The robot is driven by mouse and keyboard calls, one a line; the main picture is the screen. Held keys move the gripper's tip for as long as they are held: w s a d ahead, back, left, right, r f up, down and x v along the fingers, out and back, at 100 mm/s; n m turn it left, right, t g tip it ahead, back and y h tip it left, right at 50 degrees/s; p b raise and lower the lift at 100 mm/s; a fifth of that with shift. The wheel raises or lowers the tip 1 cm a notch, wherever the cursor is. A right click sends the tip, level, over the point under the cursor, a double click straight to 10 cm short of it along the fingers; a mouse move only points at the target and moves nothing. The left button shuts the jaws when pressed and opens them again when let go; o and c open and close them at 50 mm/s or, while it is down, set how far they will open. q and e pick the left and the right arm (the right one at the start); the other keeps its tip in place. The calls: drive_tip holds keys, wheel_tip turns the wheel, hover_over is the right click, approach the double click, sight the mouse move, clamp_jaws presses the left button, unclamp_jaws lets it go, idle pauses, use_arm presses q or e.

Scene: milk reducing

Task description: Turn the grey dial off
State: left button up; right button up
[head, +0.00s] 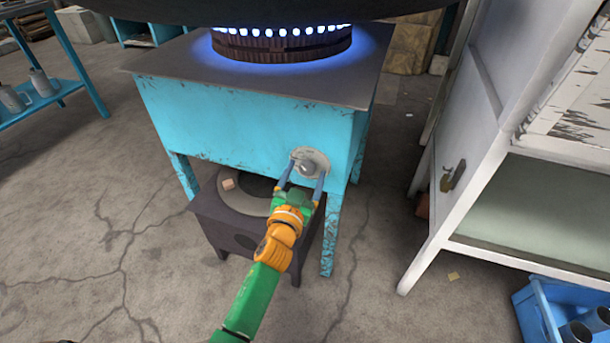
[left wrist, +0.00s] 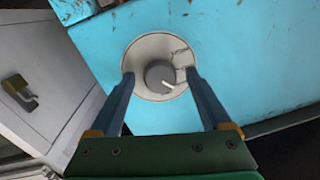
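The grey dial (head: 307,168) sits on a round pale plate on the front of the turquoise stove (head: 240,120). In the left wrist view the dial (left wrist: 160,76) shows a white pointer mark angled toward the lower right. My left gripper (head: 306,175) is in front of the dial with its two blue fingers apart, one on each side. In the left wrist view my left gripper (left wrist: 160,78) is open, and a gap shows between each finger and the dial. Blue flames (head: 282,31) burn on the burner under a large dark pan (head: 270,9). My right gripper is not in view.
A dark low stand (head: 222,215) is under the stove, behind my left arm. A white cabinet (head: 480,170) with a latch stands to the right. A blue crate (head: 540,305) with dark cylinders is at the lower right.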

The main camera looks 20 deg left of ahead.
use_arm(q)
clamp_jaws()
drive_tip(key=shift+m, duration=0.3)
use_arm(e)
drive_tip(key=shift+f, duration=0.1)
use_arm(q)
drive_tip(key=shift+f+m, duration=0.1)
drive_tip(key=shift+m, duration=0.8)
drive_tip(key=m, duration=0.3)
drive_tip(key=shift+b, duration=0.4)
drive_tip(key=shift+m, duration=1.4)
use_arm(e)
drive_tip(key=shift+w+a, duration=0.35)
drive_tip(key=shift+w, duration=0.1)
use_arm(q)
drive_tip(key=shift+t, duration=0.3)
drive_tip(key=shift+o, duration=0.4)
unclamp_jaws()
